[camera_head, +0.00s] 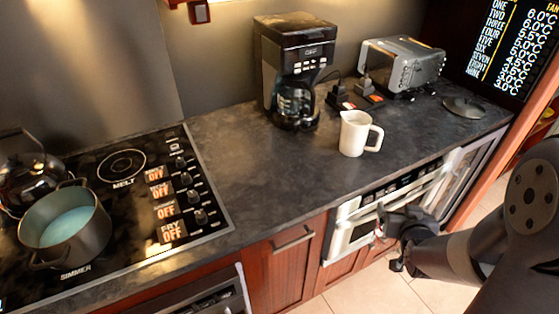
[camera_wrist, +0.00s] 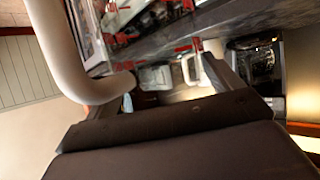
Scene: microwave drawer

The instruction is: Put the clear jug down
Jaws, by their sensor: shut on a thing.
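My gripper (camera_head: 382,226) is low in front of the counter, close to the silver drawer front in the head view. The grey countertop (camera_head: 235,130) is above and behind my gripper.
A white jug (camera_head: 352,133) stands on the counter, with a coffee maker (camera_head: 297,65) behind it and a toaster oven (camera_head: 400,66) at the back right. A pot (camera_head: 64,230) sits on the stove at left. Bare counter lies between stove and white jug.

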